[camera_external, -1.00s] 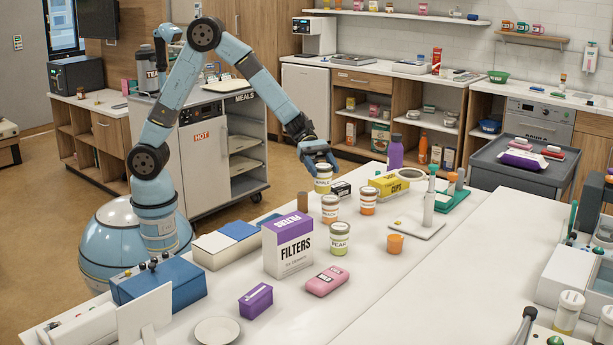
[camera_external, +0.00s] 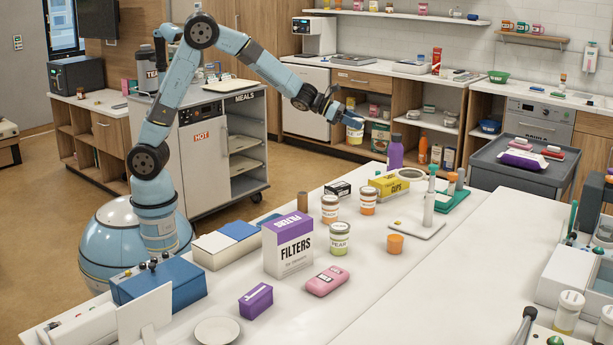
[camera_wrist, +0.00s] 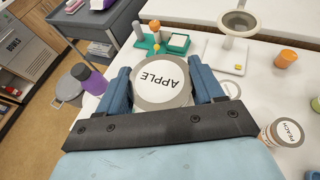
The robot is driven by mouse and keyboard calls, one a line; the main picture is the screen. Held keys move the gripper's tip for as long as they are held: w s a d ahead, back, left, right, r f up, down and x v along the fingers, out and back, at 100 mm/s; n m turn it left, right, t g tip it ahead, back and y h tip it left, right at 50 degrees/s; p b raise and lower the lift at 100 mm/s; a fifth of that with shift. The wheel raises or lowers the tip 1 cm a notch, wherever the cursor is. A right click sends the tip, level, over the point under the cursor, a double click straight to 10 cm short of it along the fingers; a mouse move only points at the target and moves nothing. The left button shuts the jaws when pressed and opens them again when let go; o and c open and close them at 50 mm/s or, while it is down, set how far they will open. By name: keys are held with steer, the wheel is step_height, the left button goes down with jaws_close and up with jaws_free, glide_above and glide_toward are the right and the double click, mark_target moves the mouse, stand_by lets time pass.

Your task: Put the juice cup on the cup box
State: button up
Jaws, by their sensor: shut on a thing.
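My gripper (camera_external: 350,121) is shut on the juice cup (camera_external: 354,135), a pale jar with a yellow band, and holds it up in the air beyond the counter's far edge as seen in the external view. In the wrist view its grey-rimmed lid (camera_wrist: 160,80), reading APPLE, sits between the two blue fingers (camera_wrist: 163,88). The cup box (camera_external: 390,188), yellow with CUPS on its side, lies on the counter, below and to the right of the held cup and apart from it. I cannot make out the box in the wrist view.
Two similar jars, one (camera_external: 330,209) and another (camera_external: 368,200), and a pear jar (camera_external: 340,239) stand near the box. A small black box (camera_external: 338,189), a purple bottle (camera_external: 395,153) and a stand with a ring (camera_external: 428,215) are close too.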

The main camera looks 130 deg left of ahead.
steer(key=w+a+f, duration=0.2)
steer(key=w+f, duration=0.1)
steer(key=f, duration=0.1)
steer(key=w+a+f, duration=0.3)
steer(key=w+f, duration=0.1)
steer(key=w+a+f, duration=0.3)
steer(key=w+f, duration=0.1)
steer(key=f, duration=0.1)
steer(key=shift+a, duration=0.2)
steer(key=shift+s, duration=0.1)
steer(key=o, duration=1.2)
steer(key=shift+c, duration=0.2)
